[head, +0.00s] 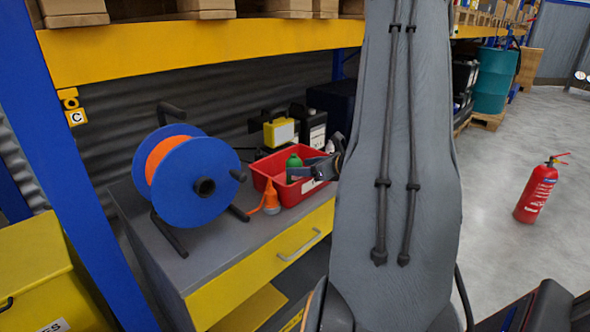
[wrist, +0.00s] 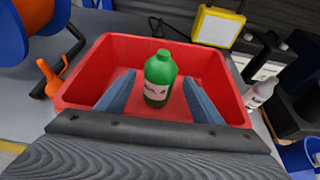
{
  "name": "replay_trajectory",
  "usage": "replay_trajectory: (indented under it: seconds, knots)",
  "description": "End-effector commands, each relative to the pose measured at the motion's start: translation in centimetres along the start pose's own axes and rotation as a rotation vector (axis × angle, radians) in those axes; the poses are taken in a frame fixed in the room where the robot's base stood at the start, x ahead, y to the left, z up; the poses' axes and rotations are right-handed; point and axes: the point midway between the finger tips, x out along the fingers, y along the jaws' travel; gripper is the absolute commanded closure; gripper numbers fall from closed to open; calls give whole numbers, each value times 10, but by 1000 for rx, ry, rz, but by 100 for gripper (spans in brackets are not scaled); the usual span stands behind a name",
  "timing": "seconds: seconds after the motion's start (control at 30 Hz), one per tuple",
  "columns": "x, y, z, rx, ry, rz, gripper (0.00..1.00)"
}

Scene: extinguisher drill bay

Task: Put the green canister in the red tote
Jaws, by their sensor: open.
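The green canister (wrist: 160,68), with a white label and a dark lower part, stands upright inside the red tote (wrist: 84,78) in the wrist view. In the head view the canister (head: 293,166) shows above the near wall of the tote (head: 292,195). My gripper (wrist: 156,82) is open over the tote, with one finger on each side of the canister and visible gaps between them. The gripper (head: 318,170) also shows at the tote's right side in the head view, partly hidden by my arm. The canister's base is hard to make out.
A blue cable reel (head: 205,165) with an orange plug (head: 271,200) stands left of the tote on the grey cabinet top (head: 180,235). A yellow work light (wrist: 218,26) and a white bottle (wrist: 258,93) are behind and right. A red extinguisher (head: 537,192) stands on the floor.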

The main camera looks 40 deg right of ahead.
Motion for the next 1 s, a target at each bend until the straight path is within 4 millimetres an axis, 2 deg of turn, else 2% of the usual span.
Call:
replay_trajectory:
  seconds: [0.03, 0.2, 0.4, 0.6, 1.0]
  knots:
    - [-12, -2, 0, 0, -1, -5, 39]
    - [-46, -1, 0, -1, -1, -4, 39]
    - [-70, 0, 0, -1, 1, -1, 39]
    - [-77, 0, 0, 0, 1, 0, 39]
    - [-77, 0, 0, 0, 1, 0, 39]
